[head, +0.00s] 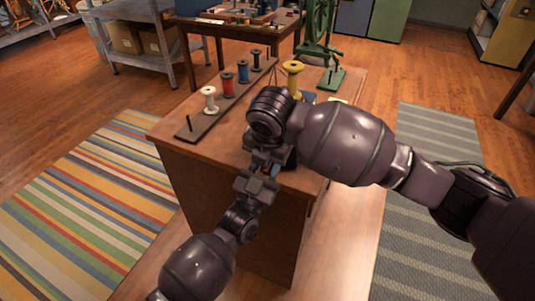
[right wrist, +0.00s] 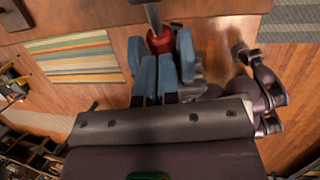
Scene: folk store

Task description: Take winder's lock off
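A red collar (right wrist: 160,40) sits on a grey rod (right wrist: 152,14) in the right wrist view; I cannot tell for sure that it is the lock. My right gripper (right wrist: 161,50) has its blue fingers at the collar, some on each side; I cannot tell if they press on it. In the head view my right gripper (head: 268,163) is at the table's front edge, largely hidden by its wrist. My left gripper (head: 261,178) is just below it, close to or touching it; its opening is unclear. A green wheeled device (head: 318,35) stands at the back right of the table.
The wooden table (head: 225,150) holds a dark rack (head: 205,128) with white, red, blue and black spools. A yellow spool (head: 293,78) stands beyond my right wrist, which hides the table's middle. Striped rugs (head: 85,200) lie at both sides.

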